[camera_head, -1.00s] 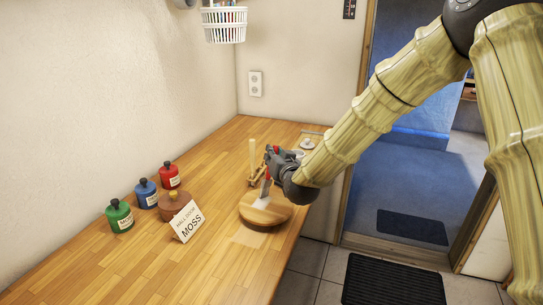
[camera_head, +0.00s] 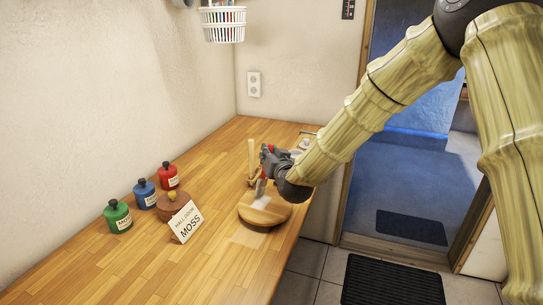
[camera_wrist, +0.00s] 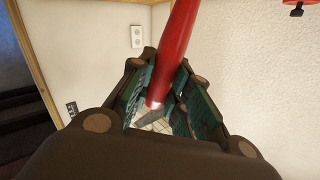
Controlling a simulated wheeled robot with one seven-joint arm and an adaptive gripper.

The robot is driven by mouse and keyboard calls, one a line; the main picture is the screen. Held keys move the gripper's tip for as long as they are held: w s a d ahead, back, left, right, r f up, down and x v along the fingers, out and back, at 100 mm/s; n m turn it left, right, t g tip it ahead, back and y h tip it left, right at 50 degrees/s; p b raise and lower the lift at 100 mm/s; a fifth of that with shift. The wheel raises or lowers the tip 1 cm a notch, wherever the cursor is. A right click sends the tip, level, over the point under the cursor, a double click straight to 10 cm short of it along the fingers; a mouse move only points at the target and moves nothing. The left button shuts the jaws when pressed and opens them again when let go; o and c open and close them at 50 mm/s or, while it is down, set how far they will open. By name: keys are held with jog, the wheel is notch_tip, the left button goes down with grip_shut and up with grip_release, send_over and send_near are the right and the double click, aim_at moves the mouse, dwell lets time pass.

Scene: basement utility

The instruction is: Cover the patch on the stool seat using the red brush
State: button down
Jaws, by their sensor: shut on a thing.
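The stool seat (camera_head: 266,213), a round wooden disc, lies on the bench top near its right edge. My gripper (camera_head: 266,172) is over the back left part of the seat, shut on the red brush (camera_head: 261,187). The brush points down, its lower end close to the seat; I cannot tell whether it touches. In the wrist view the red handle (camera_wrist: 175,50) runs between the fingers of my gripper (camera_wrist: 158,100).
Green (camera_head: 118,217), blue (camera_head: 145,194) and red (camera_head: 168,176) jars stand on the left of the bench (camera_head: 150,262). A brown pot (camera_head: 168,204) stands beside a "MOSS" card (camera_head: 187,222). A wooden rack (camera_head: 252,160) stands behind the seat. The bench front is clear.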

jog(key=shift+s+d+b, duration=0.25)
jog(key=shift+d+b, duration=0.05)
jog(key=shift+d, duration=0.25)
dwell(0.5)
jog(key=shift+s, duration=0.1)
jog(key=shift+d+f+b+v, duration=0.1)
jog(key=shift+f+b+v, duration=0.05)
jog(key=shift+v, duration=1.15)
jog(key=shift+d+f+b+v, duration=0.1)
jog(key=shift+f+b+v, duration=0.1)
jog(key=shift+v, duration=1.05)
jog(key=shift+d, duration=0.15)
